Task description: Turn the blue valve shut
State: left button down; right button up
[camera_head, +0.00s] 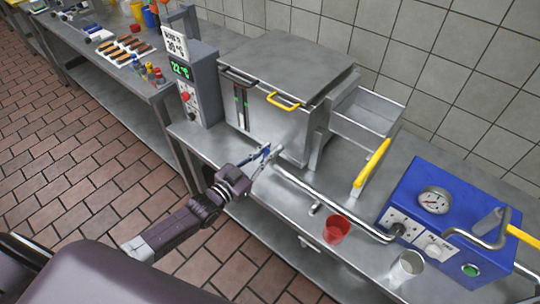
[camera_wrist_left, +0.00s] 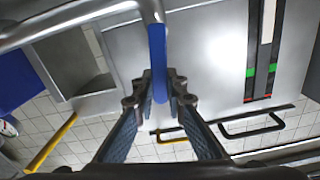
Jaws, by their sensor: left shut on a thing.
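The blue valve (camera_head: 266,151) is a slim blue lever at the front of the steel vat, by the pipe. In the left wrist view the blue lever (camera_wrist_left: 157,55) runs from the metal pipe down between my fingers. My left gripper (camera_head: 257,160) reaches it from the front left and is shut on the lever; the same gripper (camera_wrist_left: 160,88) shows close up in the wrist view. The fingers hide part of the lever in the head view. My right gripper is in neither view.
A steel vat (camera_head: 285,65) with a yellow handle (camera_head: 283,102) stands behind the valve. A metal pipe (camera_head: 335,208) runs right to a blue machine (camera_head: 451,217). A red cup (camera_head: 337,229) and a metal cup (camera_head: 407,266) stand near it. A control box (camera_head: 196,87) is at left.

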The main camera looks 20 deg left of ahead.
pick_arm(q)
jog(key=shift+w+a+n, duration=0.15)
jog(key=shift+a+n, duration=0.35)
jog(key=shift+n, duration=0.5)
jog(key=c, duration=1.9)
grip_release()
jog(key=shift+c, duration=0.2)
jog(key=shift+a, duration=0.1)
jog(key=v, duration=1.2)
